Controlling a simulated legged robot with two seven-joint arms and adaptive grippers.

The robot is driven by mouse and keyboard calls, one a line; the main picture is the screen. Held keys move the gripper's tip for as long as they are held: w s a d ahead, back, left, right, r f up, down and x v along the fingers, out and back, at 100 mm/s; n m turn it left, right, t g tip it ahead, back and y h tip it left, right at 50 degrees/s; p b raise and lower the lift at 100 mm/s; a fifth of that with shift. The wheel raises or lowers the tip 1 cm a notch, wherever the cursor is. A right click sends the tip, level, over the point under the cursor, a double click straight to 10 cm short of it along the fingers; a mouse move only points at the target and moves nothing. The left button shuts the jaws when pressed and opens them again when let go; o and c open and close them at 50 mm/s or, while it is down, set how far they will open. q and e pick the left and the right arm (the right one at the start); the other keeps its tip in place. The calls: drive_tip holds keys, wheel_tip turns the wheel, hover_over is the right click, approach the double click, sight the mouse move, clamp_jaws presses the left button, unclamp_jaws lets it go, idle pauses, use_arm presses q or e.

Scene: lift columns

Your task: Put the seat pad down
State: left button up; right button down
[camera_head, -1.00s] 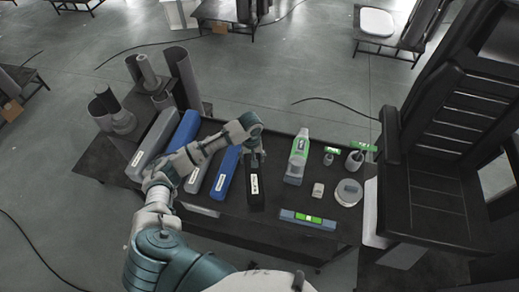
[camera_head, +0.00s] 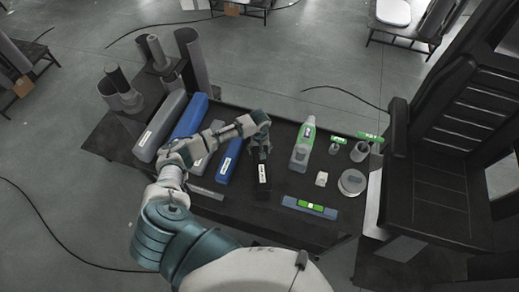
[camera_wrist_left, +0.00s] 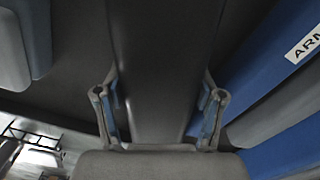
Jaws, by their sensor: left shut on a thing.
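The seat pad (camera_head: 262,172), a long black bar with a white label, is at the middle of the dark table (camera_head: 240,222). My left gripper (camera_head: 259,146) is over its far part and shut on it. In the left wrist view the black pad (camera_wrist_left: 160,45) runs between the two fingers (camera_wrist_left: 160,100). The label's text is too small to read. I cannot tell whether the pad touches the tabletop. My right gripper is not in view.
Blue bars (camera_head: 229,160) and grey bars (camera_head: 160,125) lie left of the pad. A green-and-grey bottle (camera_head: 302,148), a round grey tin (camera_head: 352,182) and a level (camera_head: 310,207) are to the right. Grey tubes (camera_head: 192,58) stand at the back left. A black chair (camera_head: 440,150) stands at right.

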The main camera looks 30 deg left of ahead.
use_arm(q)
drive_tip(key=shift+d, duration=0.25)
drive_tip(key=o, duration=1.3)
drive_tip(key=shift+d, duration=0.1)
drive_tip(key=shift+c, duration=0.2)
drive_tip(key=shift+r, duration=0.1)
drive_tip(key=shift+a+r, duration=0.25)
drive_tip(key=shift+r, duration=0.1)
wheel_tip(320, 180, up, 11)
drive_tip(key=shift+d+f+b, duration=0.15)
drive_tip(key=shift+f+b, duration=0.05)
drive_tip(key=shift+b, duration=0.15)
drive_tip(key=shift+r, duration=0.35)
